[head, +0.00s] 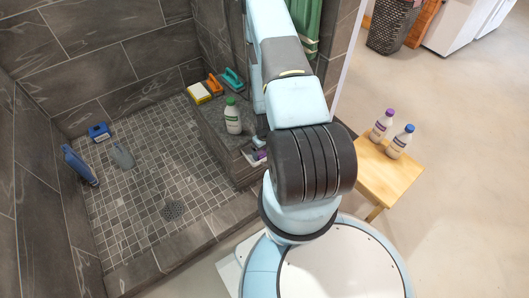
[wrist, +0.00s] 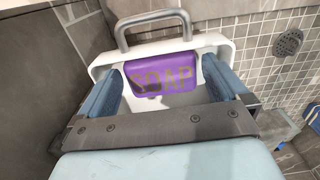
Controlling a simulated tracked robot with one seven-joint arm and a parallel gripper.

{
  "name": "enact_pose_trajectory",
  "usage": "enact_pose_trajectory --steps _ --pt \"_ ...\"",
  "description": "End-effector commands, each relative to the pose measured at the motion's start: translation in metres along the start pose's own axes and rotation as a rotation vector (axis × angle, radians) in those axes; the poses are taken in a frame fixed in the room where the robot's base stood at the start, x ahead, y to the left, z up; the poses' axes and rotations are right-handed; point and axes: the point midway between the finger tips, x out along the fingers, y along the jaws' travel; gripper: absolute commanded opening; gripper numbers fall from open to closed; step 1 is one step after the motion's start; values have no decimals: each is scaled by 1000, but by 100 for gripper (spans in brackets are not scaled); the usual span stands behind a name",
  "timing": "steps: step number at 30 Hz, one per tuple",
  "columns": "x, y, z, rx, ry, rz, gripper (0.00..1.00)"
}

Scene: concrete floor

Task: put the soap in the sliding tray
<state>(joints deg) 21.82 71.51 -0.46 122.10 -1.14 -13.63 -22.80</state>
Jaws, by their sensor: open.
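The purple soap (wrist: 161,79), marked "SOAP", lies inside the outline of the white sliding tray (wrist: 216,41) in the wrist view, close to its handle side. The tray has a grey bar handle (wrist: 152,18). My gripper (wrist: 162,68) is open, with one blue finger on each side of the soap and gaps between. Its palm hides the tray's near part. In the head view the soap (head: 260,155) and tray (head: 246,154) show small at the ledge's front end, partly hidden by my arm.
A wooden stool (head: 385,172) with two bottles stands right of my arm.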

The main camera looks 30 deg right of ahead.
Motion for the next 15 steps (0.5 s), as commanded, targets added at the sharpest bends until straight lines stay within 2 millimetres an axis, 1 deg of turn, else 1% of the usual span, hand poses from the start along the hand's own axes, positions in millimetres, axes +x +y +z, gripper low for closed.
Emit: enact_pose_trajectory --steps 1,15 --pt "-8 1 -2 -1 3 1 100" --pt "-78 0 -1 0 3 2 100"
